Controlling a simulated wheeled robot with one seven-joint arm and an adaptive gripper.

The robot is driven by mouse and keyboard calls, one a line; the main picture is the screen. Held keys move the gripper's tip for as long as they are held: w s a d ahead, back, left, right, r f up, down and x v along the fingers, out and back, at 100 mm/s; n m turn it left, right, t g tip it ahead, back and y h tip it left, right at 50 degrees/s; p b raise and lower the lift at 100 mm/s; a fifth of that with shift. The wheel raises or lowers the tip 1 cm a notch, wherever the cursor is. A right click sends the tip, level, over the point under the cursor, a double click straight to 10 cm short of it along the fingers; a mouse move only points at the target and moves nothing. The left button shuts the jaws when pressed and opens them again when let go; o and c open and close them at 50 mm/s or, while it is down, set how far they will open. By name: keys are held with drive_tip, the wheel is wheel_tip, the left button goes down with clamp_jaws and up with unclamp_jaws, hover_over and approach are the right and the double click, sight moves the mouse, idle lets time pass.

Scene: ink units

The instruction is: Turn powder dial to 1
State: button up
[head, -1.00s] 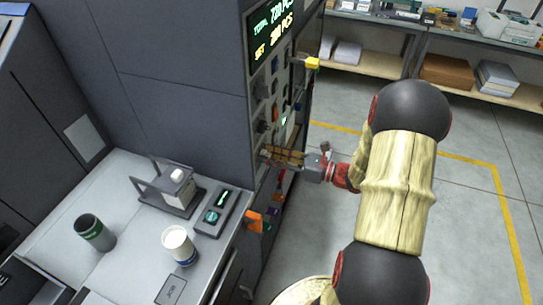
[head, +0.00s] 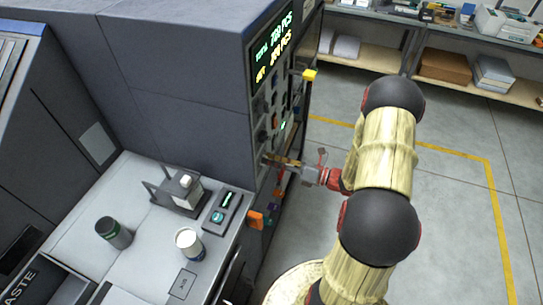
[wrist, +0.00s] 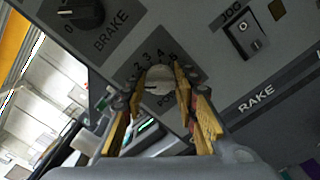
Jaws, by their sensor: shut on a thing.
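The powder dial (wrist: 160,76) is a pale round knob on the dark panel in the wrist view. Numbers 2, 3, 4 and 5 show along its upper edge, and only "PO" of the label below shows. My gripper (wrist: 161,92) has its yellow fingers on both sides of the knob and is shut on it. The fingers hide parts of the scale, and I cannot read the dial's setting. In the head view my gripper (head: 276,160) reaches the machine's side panel from the right, and the dial is hidden there.
A BRAKE knob (wrist: 86,14) and a JOG switch (wrist: 243,36) sit near the dial. In the head view, a yellow part (head: 310,75) sticks out above my gripper and an orange one (head: 256,220) below. A white cup (head: 188,243) stands on the counter. Floor to the right is open.

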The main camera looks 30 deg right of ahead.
drive_tip(key=shift+m, duration=0.3)
drive_tip(key=o, duration=1.1)
drive_tip(key=shift+o, duration=0.3)
drive_tip(key=shift+d, duration=0.1)
drive_tip(key=v, duration=1.2)
